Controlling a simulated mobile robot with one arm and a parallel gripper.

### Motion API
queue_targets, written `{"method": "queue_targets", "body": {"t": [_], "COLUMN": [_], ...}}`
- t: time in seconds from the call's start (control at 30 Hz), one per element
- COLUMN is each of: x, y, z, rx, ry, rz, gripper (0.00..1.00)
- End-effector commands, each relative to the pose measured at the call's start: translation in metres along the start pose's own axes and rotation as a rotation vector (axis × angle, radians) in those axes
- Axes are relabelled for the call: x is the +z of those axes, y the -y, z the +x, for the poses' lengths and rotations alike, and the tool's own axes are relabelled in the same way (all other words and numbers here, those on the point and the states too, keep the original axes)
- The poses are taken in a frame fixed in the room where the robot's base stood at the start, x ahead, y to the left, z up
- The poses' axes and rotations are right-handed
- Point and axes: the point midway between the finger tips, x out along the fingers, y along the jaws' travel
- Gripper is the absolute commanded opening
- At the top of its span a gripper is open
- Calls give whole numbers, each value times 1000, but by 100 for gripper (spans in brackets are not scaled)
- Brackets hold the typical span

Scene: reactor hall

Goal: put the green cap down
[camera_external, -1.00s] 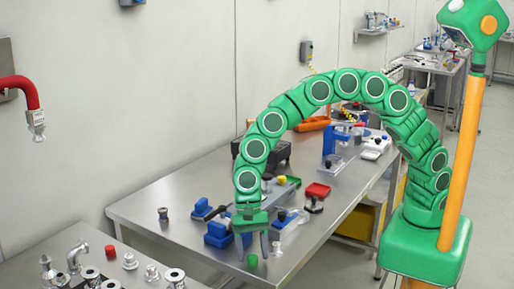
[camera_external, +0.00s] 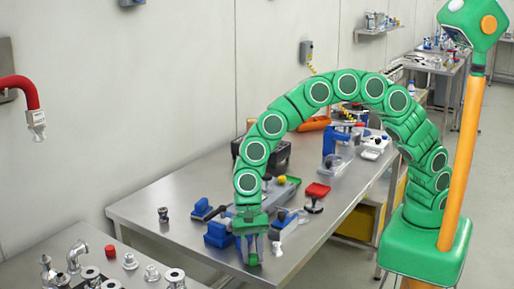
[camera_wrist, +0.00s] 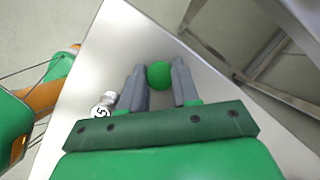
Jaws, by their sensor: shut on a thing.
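The green cap (camera_wrist: 159,74) is between the two grey fingers of my gripper (camera_wrist: 159,88) in the wrist view. In the external view the cap (camera_external: 252,260) shows low between the fingertips of my gripper (camera_external: 251,250), near the front corner of the steel table (camera_external: 190,186). My gripper is shut on the cap. The cap is at or just above the tabletop; I cannot tell whether it touches it.
A small silver fitting (camera_wrist: 103,106) stands just left of my gripper in the wrist view. Blue clamps (camera_external: 217,234) and a red-topped stand (camera_external: 317,191) are close by on the table. The table edge is near. Bare tabletop lies to the left.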

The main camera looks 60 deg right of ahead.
Motion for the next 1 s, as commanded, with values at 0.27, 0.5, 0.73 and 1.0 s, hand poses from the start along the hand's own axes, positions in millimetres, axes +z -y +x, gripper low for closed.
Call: {"method": "queue_targets", "body": {"t": [0.27,0.5,0.73,1.0], "x": [11,18,26,28], "y": [0,-22,-45,-82], "z": [-30,-52,-82,-101], "rx": [-3,-1,-5,-3], "ry": [-1,1,0,-1], "rz": [0,1,-1,-1], "gripper": [0,0,0,0]}}
